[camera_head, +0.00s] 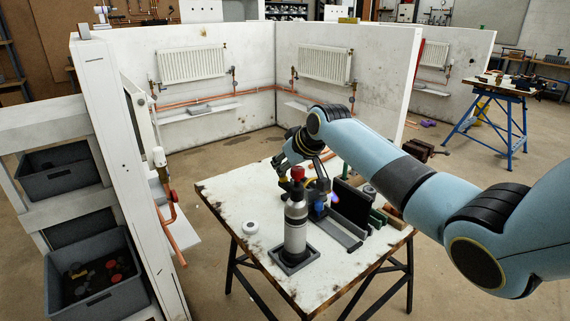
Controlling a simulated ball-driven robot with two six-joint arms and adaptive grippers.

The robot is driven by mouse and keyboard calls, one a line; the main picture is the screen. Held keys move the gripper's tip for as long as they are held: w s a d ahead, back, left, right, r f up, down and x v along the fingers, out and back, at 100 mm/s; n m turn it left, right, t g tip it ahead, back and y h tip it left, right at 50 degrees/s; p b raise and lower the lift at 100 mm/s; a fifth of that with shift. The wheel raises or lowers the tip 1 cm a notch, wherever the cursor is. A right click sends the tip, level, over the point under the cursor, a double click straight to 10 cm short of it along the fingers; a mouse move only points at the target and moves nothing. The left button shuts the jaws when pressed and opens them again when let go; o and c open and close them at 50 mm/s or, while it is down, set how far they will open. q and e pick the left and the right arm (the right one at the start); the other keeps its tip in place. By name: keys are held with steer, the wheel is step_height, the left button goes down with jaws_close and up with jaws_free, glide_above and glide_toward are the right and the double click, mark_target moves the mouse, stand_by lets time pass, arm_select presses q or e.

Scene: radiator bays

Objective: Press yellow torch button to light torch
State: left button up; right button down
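A grey cylinder bottle with a red top (296,222) stands upright in a dark square base on the white worktable (235,205). My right gripper (306,181) is just behind the bottle's top, which hides part of its fingers. I cannot tell whether it touches anything or how far its fingers are apart. A small yellow curve shows beside the bottle's top, too small to name surely as the torch button. A blue-violet glow (333,197) shows just right of the gripper, beside a dark upright panel (351,206). My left gripper is not in view.
A white round piece (250,227) lies left of the bottle. Several tools and pieces crowd the table's right side. White bay walls with radiators (192,64) stand behind. Grey bins (98,285) sit at left. The table's front left is clear.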

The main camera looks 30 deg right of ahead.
mark_target(290, 184)
steer(key=shift+s+f, duration=0.35)
steer(key=shift+s, duration=0.05)
steer(key=shift+r+p, duration=0.3)
steer(key=shift+p, duration=0.05)
steer(key=r+p, duration=0.2)
steer(key=w+r+p, duration=0.1)
steer(key=r+p, duration=0.1)
steer(key=shift+r, duration=0.35)
steer(key=b+v, duration=0.2)
steer(key=v, duration=0.6)
steer(key=shift+s+r, duration=0.1)
steer(key=shift+s, duration=0.25)
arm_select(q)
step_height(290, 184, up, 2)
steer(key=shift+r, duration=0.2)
arm_select(e)
steer(key=shift+s+r, duration=0.25)
steer(key=shift+r, duration=0.1)
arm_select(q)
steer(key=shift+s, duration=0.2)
arm_select(e)
steer(key=shift+f, duration=0.1)
